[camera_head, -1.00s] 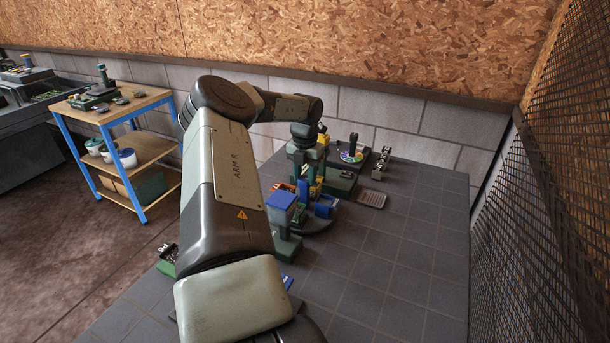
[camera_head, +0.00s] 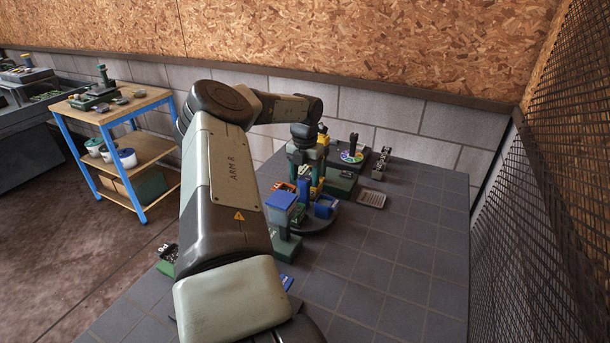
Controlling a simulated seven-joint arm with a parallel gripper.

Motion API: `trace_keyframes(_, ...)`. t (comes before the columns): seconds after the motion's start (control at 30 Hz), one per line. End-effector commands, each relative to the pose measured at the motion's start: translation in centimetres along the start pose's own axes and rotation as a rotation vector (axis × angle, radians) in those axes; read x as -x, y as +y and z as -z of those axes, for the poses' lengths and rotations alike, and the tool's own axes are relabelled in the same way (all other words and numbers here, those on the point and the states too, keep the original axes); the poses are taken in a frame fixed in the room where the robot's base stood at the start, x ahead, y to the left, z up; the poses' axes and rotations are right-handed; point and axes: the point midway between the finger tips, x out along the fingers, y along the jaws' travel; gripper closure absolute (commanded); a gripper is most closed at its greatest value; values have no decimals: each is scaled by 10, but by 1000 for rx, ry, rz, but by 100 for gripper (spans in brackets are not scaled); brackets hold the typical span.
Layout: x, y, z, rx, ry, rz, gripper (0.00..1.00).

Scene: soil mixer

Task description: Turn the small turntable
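A dark round turntable (camera_head: 318,224) stands on the grey tiled table, carrying small bins. My gripper (camera_head: 309,185) points down over the back part of this turntable, among the bins. Its fingertips are small and partly hidden, so I cannot tell whether they are open or touch anything. My arm link hides the area to the left.
A green base with a multicoloured disc (camera_head: 352,157) stands at the back. A blue-topped box (camera_head: 282,205) stands close in front. The table's right side is clear. A mesh fence (camera_head: 560,180) borders the right.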

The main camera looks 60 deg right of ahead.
Motion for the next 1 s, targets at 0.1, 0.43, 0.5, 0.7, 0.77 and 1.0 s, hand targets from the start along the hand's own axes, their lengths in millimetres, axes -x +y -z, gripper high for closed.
trace_keyframes(0.1, 0, 0, 0, 0, 1, 0, 36)
trace_keyframes(0.43, 41, 0, -1, 0, -3, 0, 36)
trace_keyframes(0.5, 56, 0, 0, 0, -3, 0, 36)
trace_keyframes(0.7, 91, 0, 0, 1, -2, 1, 36)
trace_keyframes(0.77, 98, 0, 0, 0, -1, 0, 36)
trace_keyframes(1.0, 108, 0, 0, 1, 1, 0, 36)
